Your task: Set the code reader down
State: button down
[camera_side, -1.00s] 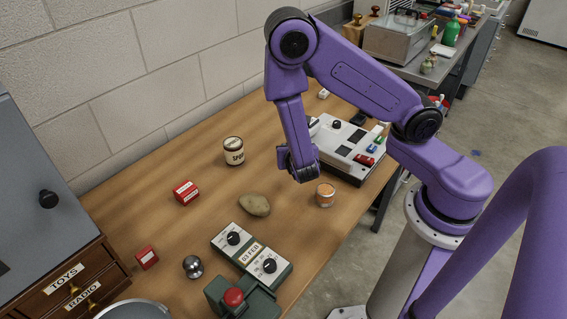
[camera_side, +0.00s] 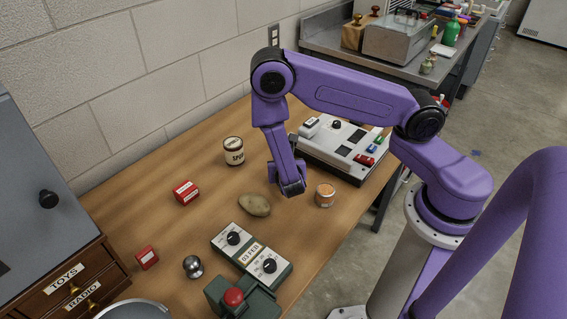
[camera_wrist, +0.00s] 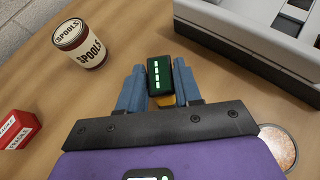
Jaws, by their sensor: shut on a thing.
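My gripper (camera_side: 288,191) is low over the wooden table (camera_side: 190,240), between a brown potato-like lump (camera_side: 255,205) and a small orange-banded jar (camera_side: 325,195). In the wrist view my gripper (camera_wrist: 160,84) has its two blue fingers closed on the sides of a small dark code reader (camera_wrist: 158,70) with a lit green display. A yellow part (camera_wrist: 166,100) shows just below the display, between the fingers.
A grey console (camera_side: 345,148) stands behind and right of my gripper. A spools jar (camera_side: 233,151) and red box (camera_side: 186,192) are to the left. A green device with dials (camera_side: 250,254) is at the front. Bare wood lies between the spools jar and my gripper.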

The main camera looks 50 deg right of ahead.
jog(key=shift+f, duration=0.15)
jog(key=c, duration=0.8)
grip_release()
jog(key=shift+a+r, duration=0.15)
jog(key=shift+r, duration=0.1)
jog(key=v, duration=1.2)
jog(key=s+r+m+g+y, duration=0.2)
jog(key=s+r+m+y, duration=0.1)
jog(key=s+r+m, duration=0.1)
jog(key=s+r+m+g+y, duration=0.3)
jog(key=s+r+m, duration=0.2)
jog(key=s, duration=0.3)
jog(key=s+r+m+g+y, duration=0.3)
jog(key=s+r+m, duration=0.2)
jog(key=s+r, duration=0.1)
jog(key=shift+s+d+r, duration=0.15)
jog(key=shift+d+r, duration=0.25)
jog(key=shift+r, duration=0.1)
